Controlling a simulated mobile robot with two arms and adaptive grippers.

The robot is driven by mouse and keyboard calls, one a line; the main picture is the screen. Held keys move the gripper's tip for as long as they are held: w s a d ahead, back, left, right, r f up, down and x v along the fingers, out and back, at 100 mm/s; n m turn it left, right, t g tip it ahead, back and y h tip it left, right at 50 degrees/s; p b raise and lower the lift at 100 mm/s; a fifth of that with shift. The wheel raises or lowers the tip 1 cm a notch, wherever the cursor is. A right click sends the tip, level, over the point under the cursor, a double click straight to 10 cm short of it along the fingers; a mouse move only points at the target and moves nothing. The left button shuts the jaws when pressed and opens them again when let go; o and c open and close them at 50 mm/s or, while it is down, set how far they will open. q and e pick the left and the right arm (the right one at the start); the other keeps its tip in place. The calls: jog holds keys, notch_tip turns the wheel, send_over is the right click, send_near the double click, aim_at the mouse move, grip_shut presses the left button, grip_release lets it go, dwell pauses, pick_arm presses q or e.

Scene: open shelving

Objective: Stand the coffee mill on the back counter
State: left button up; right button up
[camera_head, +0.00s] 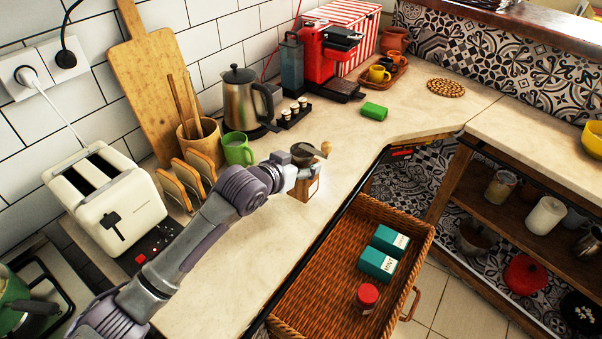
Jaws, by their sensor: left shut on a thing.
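The coffee mill (303,187), with a wooden body, dark top and a crank with a wooden knob, is upright at the counter (345,151), near its front edge. My left gripper (308,172) reaches in from the left and is shut on the mill, hiding part of it. I cannot tell whether the mill's base touches the counter or hangs just above it. My right gripper is not in view.
A green sponge (374,110) lies farther right. An open wicker drawer (330,262) holds boxes and a red-lidded jar. Counter right of the mill is clear.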

pick_arm(q)
jog(key=shift+f+p, duration=0.35)
jog(key=shift+f, duration=1.55)
jog(key=o, duration=1.5)
jog(key=shift+f, duration=0.2)
jog(key=shift+r, duration=0.2)
jog(key=b+v, duration=0.1)
jog(key=v, duration=1.1)
jog(key=shift+f, duration=0.1)
